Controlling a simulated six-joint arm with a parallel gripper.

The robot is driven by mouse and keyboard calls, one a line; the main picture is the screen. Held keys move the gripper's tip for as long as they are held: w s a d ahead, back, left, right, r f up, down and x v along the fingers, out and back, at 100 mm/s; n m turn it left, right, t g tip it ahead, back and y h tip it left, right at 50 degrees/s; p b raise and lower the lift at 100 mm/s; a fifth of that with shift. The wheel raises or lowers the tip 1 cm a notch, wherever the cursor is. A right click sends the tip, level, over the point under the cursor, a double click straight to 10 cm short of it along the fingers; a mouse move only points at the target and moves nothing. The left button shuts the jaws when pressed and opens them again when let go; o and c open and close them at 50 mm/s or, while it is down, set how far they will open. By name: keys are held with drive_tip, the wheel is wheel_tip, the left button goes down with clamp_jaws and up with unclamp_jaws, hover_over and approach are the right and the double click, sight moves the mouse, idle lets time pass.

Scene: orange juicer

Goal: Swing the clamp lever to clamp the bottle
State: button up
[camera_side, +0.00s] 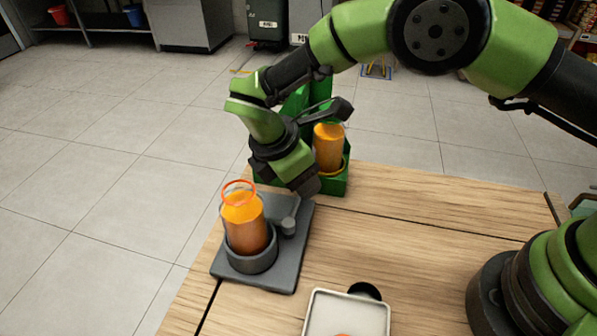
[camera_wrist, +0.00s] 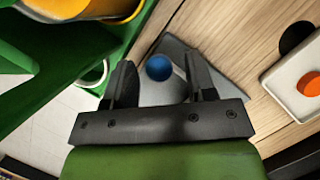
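The bottle (camera_side: 245,222), filled with orange juice and with an orange ring at its top, stands upright in the round holder of the dark grey clamp base (camera_side: 230,268). A short grey post (camera_side: 288,227) rises beside the holder. My gripper (camera_side: 306,188) is over the far right part of the base, angled down. In the wrist view its fingers (camera_wrist: 158,66) are apart, with a blue ball knob (camera_wrist: 158,68) showing between them above the grey plate. I cannot tell whether a finger touches the knob. The lever itself is mostly hidden behind my gripper.
A white tray (camera_side: 318,300) with an orange piece (camera_wrist: 311,84) and a black round thing (camera_side: 365,291) lie at the front.

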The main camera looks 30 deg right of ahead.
drive_tip(key=shift+r, duration=0.1)
drive_tip(key=v, duration=0.9)
drive_tip(key=shift+a+r, duration=0.2)
drive_tip(key=shift+r, duration=0.15)
drive_tip(key=s+d+r+m+t+y, duration=0.1)
drive_tip(key=s+d+r+m+y, duration=0.15)
drive_tip(key=d+r+m, duration=0.45)
drive_tip(key=s+d+r+m+t+y, duration=0.1)
drive_tip(key=s+d+r+m+y, duration=0.25)
drive_tip(key=r, duration=0.55)
drive_tip(key=s+d+m+t, duration=0.2)
drive_tip(key=s+d+m, duration=0.2)
drive_tip(key=s+m, duration=0.2)
drive_tip(key=s+d+m+t, duration=0.3)
drive_tip(key=s+d+m, duration=0.1)
drive_tip(key=s, duration=0.4)
drive_tip(key=shift+f+m, duration=0.15)
drive_tip(key=shift+m, duration=0.7)
